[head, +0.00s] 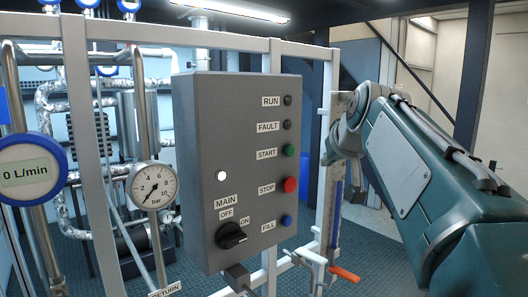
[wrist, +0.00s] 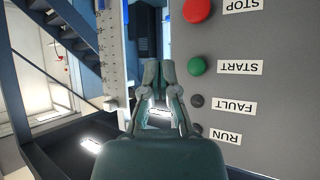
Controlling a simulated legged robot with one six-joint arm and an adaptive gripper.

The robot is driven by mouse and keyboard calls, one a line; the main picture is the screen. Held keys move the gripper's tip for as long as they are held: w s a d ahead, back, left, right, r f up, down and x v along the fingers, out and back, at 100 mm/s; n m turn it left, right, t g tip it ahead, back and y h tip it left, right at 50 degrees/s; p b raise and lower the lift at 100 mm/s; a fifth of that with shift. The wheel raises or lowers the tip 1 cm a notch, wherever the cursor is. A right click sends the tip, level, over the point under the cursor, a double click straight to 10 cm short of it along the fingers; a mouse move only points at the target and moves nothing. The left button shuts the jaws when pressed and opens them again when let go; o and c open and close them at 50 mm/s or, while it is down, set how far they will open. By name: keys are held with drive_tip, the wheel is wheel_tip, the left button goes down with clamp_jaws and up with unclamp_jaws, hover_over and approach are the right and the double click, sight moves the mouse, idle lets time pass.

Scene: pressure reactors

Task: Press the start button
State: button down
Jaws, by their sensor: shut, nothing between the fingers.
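The green START button (head: 288,151) is on the front of a grey control box (head: 222,120), between the dark FAULT lamp (head: 287,125) and the red STOP button (head: 291,185). In the wrist view, which shows the panel upside down, the green button (wrist: 195,66) is just right of my fingertips. My gripper (wrist: 158,68) is shut and empty, pointing past the panel's edge beside the button. I see no contact with it. In the head view my arm reaches in from the right; the fingers are not clearly seen there.
The box also carries a blue FILL button (head: 286,220), a dark RUN lamp (head: 288,100), a lit white lamp (head: 222,176) and a black MAIN knob (head: 231,236). A metal frame (head: 270,60) holds it. A pressure gauge (head: 153,186) and an orange-handled valve (head: 344,274) are nearby.

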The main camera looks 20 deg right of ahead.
sight(289, 150)
drive_tip(key=w+a, duration=0.2)
drive_tip(key=w, duration=0.5)
drive_tip(key=shift+w, duration=0.4)
drive_tip(key=shift+a, duration=0.15)
idle(0.9)
drive_tip(key=shift+w, duration=0.35)
